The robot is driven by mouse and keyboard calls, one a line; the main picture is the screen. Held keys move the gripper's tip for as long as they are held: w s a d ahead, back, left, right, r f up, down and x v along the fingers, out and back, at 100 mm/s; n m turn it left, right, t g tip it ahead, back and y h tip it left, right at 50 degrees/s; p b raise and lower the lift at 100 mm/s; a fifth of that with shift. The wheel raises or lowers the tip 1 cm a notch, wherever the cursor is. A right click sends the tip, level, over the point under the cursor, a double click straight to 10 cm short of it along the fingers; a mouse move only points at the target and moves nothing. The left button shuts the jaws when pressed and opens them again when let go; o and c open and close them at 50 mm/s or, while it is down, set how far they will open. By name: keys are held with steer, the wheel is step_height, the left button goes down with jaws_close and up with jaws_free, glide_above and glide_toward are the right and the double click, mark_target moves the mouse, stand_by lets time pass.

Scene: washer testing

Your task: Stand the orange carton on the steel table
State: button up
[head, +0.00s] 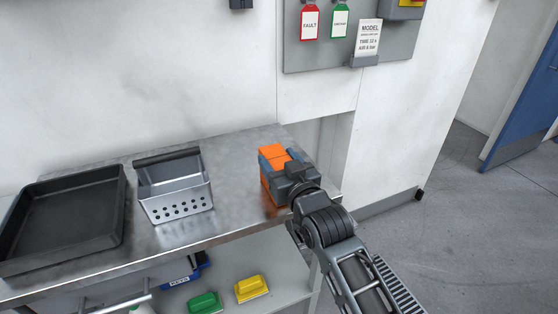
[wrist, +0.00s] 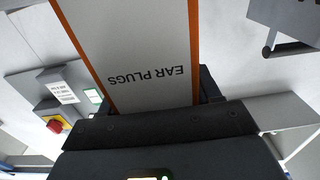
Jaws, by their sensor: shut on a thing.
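The orange carton (head: 268,174) is at the right end of the steel table (head: 236,200) in the head view. It looks upright there, with its base at or just above the table top; I cannot tell whether it touches. In the wrist view the carton (wrist: 135,42) shows a grey-white face with orange edges and the words "EAR PLUGS", upside down. My gripper (head: 285,170) is shut on the carton from the right side. The gripper body hides part of the carton in the head view.
A perforated metal basket (head: 177,200) with a dark handle stands left of the carton. A black tray (head: 118,215) is farther left. Yellow (head: 252,289) and green (head: 205,302) items lie on the shelf below. A white wall closes the back.

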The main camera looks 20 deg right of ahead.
steer(key=o, duration=1.1)
steer(key=shift+f, duration=0.1)
steer(key=s, duration=1.2)
steer(key=shift+b, duration=0.4)
steer(key=s+f, duration=0.5)
steer(key=s, duration=0.6)
steer(key=s+r+g, duration=0.3)
steer(key=s, duration=2.4)
steer(key=shift+r, duration=0.1)
